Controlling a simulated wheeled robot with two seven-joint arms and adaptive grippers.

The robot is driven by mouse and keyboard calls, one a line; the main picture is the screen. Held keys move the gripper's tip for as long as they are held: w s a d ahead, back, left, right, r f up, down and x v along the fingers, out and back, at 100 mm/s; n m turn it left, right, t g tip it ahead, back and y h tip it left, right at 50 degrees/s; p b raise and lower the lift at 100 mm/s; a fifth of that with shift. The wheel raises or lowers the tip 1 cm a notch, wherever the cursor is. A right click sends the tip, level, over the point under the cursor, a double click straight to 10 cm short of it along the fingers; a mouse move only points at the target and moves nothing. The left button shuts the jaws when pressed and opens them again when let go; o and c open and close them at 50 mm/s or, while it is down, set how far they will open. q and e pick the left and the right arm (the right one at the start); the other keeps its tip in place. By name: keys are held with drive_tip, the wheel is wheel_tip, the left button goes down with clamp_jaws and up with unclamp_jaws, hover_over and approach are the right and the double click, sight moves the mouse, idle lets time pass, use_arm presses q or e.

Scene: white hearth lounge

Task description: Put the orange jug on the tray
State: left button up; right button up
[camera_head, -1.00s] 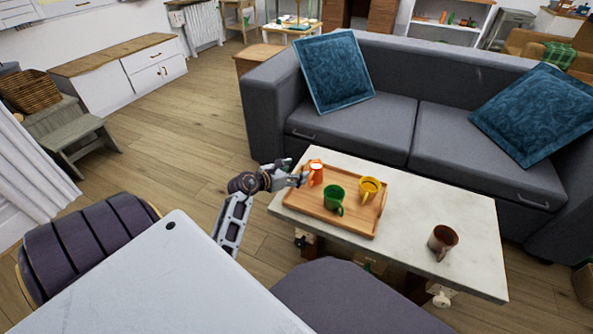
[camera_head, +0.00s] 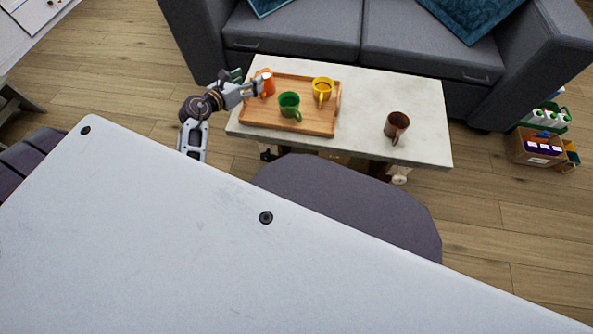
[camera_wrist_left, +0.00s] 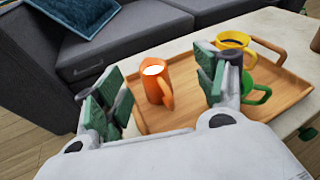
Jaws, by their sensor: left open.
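The orange jug (camera_head: 267,82) stands upright on the wooden tray (camera_head: 306,125), near the tray's left end; it also shows in the left wrist view (camera_wrist_left: 155,82). My left gripper (camera_head: 254,86) is at the jug's left side. In the left wrist view its green-padded fingers (camera_wrist_left: 163,90) are spread wide, with the jug seen in the gap between them and apart from both. A green mug (camera_head: 289,105) and a yellow mug (camera_head: 322,89) stand on the same tray to the right of the jug. My right gripper is in neither view.
The tray lies on a pale coffee table (camera_head: 364,92). A brown mug (camera_head: 397,126) stands at its right, with bare tabletop around it. A grey sofa (camera_head: 300,32) is behind. A white surface (camera_head: 200,240) fills the foreground, beside a dark rounded seat (camera_head: 350,200).

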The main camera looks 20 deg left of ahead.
use_arm(q)
drive_tip(key=s+d+r+n+t+y, duration=0.1)
drive_tip(key=d+r+n+t+y, duration=0.35)
drive_tip(key=n, duration=1.15)
drive_tip(key=s+d+f+n+g, duration=0.3)
drive_tip(key=s+d+f+n, duration=0.1)
drive_tip(key=f+n, duration=0.25)
drive_tip(key=s+d+f+n+g, duration=0.4)
drive_tip(key=f+n, duration=0.2)
drive_tip(key=n, duration=0.2)
drive_tip(key=s+d+f+n+g+h, duration=0.2)
drive_tip(key=s+d+f+g+h, duration=0.1)
drive_tip(key=s+d, duration=0.3)
drive_tip(key=s+d+f+n+g+h, duration=0.2)
drive_tip(key=s+d+f, duration=0.3)
drive_tip(key=d, duration=0.5)
drive_tip(key=shift+s+f+g+h, duration=0.25)
drive_tip(key=shift+s+g+h, duration=0.4)
drive_tip(key=shift+s, duration=0.4)
drive_tip(key=shift+a, duration=0.1)
